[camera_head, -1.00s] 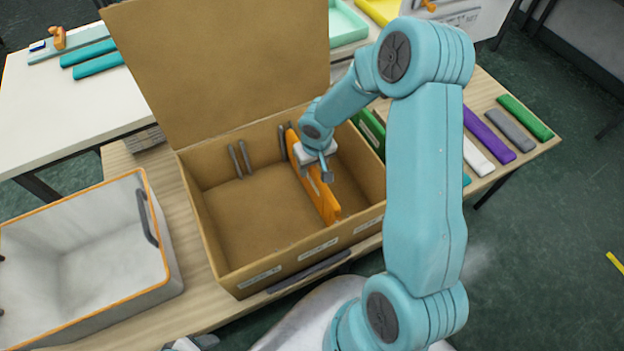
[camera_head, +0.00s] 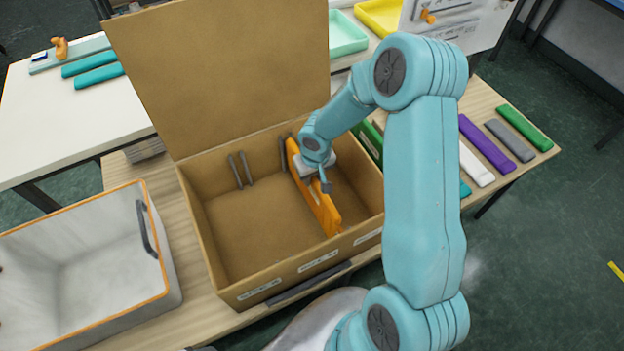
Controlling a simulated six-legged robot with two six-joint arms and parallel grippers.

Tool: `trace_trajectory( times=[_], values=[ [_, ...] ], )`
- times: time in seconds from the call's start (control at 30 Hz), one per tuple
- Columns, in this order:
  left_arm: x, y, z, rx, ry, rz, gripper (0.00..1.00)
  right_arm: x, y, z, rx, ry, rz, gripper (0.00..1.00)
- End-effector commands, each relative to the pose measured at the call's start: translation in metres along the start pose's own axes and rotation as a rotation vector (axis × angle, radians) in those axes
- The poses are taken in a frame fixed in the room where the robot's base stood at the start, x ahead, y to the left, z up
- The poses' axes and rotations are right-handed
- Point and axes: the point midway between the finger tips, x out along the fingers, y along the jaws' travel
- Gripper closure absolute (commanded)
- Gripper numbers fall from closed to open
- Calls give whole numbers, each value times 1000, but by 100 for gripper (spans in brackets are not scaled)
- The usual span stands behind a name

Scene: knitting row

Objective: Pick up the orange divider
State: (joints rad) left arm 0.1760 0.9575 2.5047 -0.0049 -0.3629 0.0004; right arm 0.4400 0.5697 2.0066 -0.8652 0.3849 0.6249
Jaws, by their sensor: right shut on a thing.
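The orange divider (camera_head: 328,217) is a thin upright panel inside the open cardboard box (camera_head: 207,226). It runs from the back wall to near the front wall, right of the box's middle. My right gripper (camera_head: 322,182) is down in the box, shut on the orange divider near the middle of its length. The wrist hides part of the divider's far half. I cannot tell whether its lower edge touches the box floor. My left gripper is not in view.
The box's raised lid (camera_head: 215,75) stands behind it. A white bin with an orange rim (camera_head: 150,243) is at left. Purple (camera_head: 486,143), white (camera_head: 475,164), grey (camera_head: 509,140) and green (camera_head: 525,127) bars lie on the table at right. Dark slot rails (camera_head: 240,171) line the back wall.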

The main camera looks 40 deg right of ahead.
Motion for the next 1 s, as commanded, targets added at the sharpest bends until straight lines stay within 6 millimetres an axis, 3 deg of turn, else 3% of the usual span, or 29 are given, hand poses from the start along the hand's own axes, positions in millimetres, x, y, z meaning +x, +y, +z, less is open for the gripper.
trace_trajectory(
  times=[1.0],
  values=[
    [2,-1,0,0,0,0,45,-212,0,-33,-1,6,-3,100]
  ],
)
